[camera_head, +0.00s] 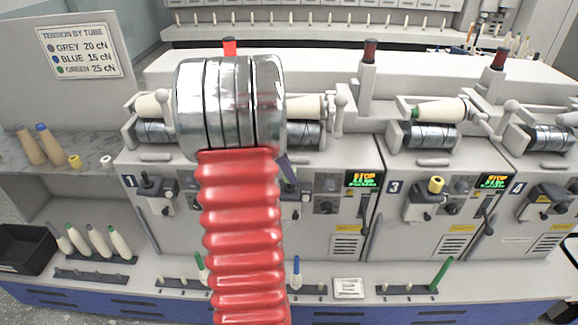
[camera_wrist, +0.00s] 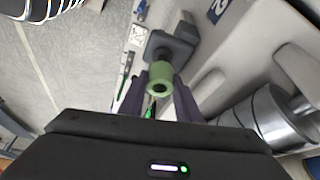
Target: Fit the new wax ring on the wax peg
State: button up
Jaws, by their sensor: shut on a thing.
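A pale green wax ring (camera_wrist: 161,80) with a dark hole sits between the fingers of my gripper (camera_wrist: 160,98) in the wrist view. My gripper is shut on it. A dark grey block (camera_wrist: 170,50) of a winding unit is right behind the ring. Its wax peg is hidden, and I cannot tell whether the ring is around the peg. In the head view my arm hides most of this spot at the second unit. Only a bit of my gripper (camera_head: 287,168) shows beside the arm, and the green ring is not visible there.
A yellow ring (camera_head: 436,184) is on the third unit. Another yellow ring (camera_head: 75,162) and a white ring (camera_head: 106,161) lie on the left shelf near two tan tubes (camera_head: 40,145). A shiny drum (camera_wrist: 270,120) is close at right in the wrist view.

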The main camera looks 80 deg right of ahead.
jog(key=shift+f, duration=1)
jog(key=shift+w+f, duration=0.1)
jog(key=shift+f, duration=0.4)
dwell(1.2)
jog(key=o, duration=0.7)
jog(key=shift+o, duration=0.2)
jog(key=shift+r, duration=0.1)
jog(key=v, duration=1.1)
dwell(0.4)
dwell(1.0)
